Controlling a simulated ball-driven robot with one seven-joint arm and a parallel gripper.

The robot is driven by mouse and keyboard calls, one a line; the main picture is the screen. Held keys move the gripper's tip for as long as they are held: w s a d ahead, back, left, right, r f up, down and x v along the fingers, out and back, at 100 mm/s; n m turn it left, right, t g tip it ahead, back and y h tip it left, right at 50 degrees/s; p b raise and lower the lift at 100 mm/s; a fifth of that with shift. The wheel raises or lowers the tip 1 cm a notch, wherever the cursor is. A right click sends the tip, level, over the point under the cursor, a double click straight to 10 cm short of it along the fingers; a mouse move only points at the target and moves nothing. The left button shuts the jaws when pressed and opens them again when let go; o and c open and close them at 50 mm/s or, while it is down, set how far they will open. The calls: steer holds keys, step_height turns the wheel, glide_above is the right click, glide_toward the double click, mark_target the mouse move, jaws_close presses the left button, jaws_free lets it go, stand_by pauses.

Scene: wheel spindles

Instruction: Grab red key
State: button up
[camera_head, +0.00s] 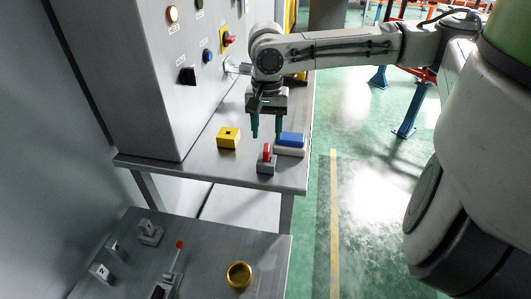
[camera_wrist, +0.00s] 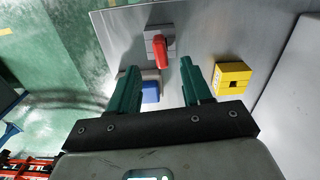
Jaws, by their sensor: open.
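The red key (camera_head: 267,152) stands in a small grey block (camera_head: 266,166) near the front edge of the metal table. In the wrist view the red key (camera_wrist: 160,52) shows beyond the fingertips, near the middle, on its grey block (camera_wrist: 152,33). My gripper (camera_head: 267,134) is open and empty, with two green fingers pointing down above the table, behind the key. In the wrist view my gripper (camera_wrist: 163,74) has its fingers spread wide, and the key lies apart from both.
A yellow block (camera_head: 228,137) with a dark hole is left of my gripper. A blue-topped white block (camera_head: 291,141) is close on the right. A grey panel (camera_head: 125,70) with buttons and switches rises at the left. A lower table (camera_head: 205,270) holds a brass ring (camera_head: 239,274).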

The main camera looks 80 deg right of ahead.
mark_target(267, 147)
step_height(267, 147, down, 7)
steer(key=shift+f, duration=0.15)
stand_by(0.4)
jaws_close()
stand_by(0.3)
